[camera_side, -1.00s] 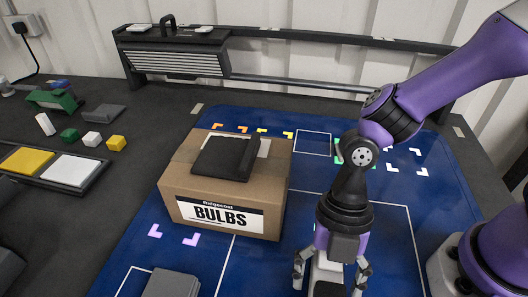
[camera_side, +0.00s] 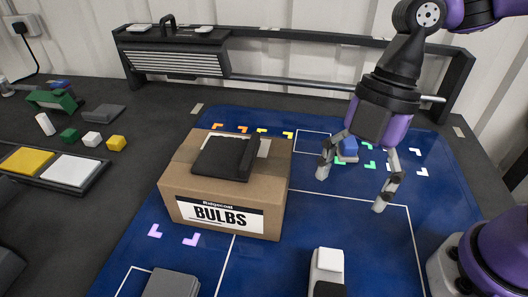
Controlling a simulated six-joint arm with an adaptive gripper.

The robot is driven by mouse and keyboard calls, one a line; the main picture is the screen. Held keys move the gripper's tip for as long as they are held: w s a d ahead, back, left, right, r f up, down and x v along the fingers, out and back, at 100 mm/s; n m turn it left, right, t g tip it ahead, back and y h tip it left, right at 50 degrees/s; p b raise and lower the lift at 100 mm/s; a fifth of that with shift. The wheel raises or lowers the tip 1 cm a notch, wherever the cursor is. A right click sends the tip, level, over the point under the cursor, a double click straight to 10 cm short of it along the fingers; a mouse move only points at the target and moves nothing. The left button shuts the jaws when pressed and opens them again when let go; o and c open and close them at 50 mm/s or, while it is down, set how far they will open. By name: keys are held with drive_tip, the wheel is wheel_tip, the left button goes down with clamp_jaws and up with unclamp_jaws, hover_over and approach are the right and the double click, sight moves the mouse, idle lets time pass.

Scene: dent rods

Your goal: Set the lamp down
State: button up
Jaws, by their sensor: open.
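My gripper (camera_side: 351,189) is open and empty, raised above the blue mat (camera_side: 330,225), to the right of the box. A white-topped object with a dark lower front (camera_side: 328,262) stands on the mat at the front, below and apart from my gripper. A striped light panel (camera_side: 175,63) with a dark housing and handle is on the back rail. I cannot tell which of these the task calls the lamp. A small blue and white object (camera_side: 347,148) shows behind my fingers, near green corner marks, partly hidden.
A cardboard box labelled BULBS (camera_side: 222,190) stands on the mat with a black item (camera_side: 225,158) on top. A grey block (camera_side: 171,284) is at the front. Small coloured blocks (camera_side: 92,139) and a yellow and white tray (camera_side: 103,178) lie left.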

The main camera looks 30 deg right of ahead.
drive_tip(key=d+r+m+t+h, duration=0.1)
drive_tip(key=d+m+t, duration=0.2)
drive_tip(key=d+m, duration=0.4)
drive_tip(key=w+d+r+m+t+h, duration=0.1)
drive_tip(key=d+m, duration=0.6)
drive_tip(key=m, duration=0.7)
drive_tip(key=r+t+h, duration=0.1)
drive_tip(key=t, duration=0.1)
drive_tip(key=shift+w+t, duration=0.15)
drive_tip(key=shift+t, duration=0.15)
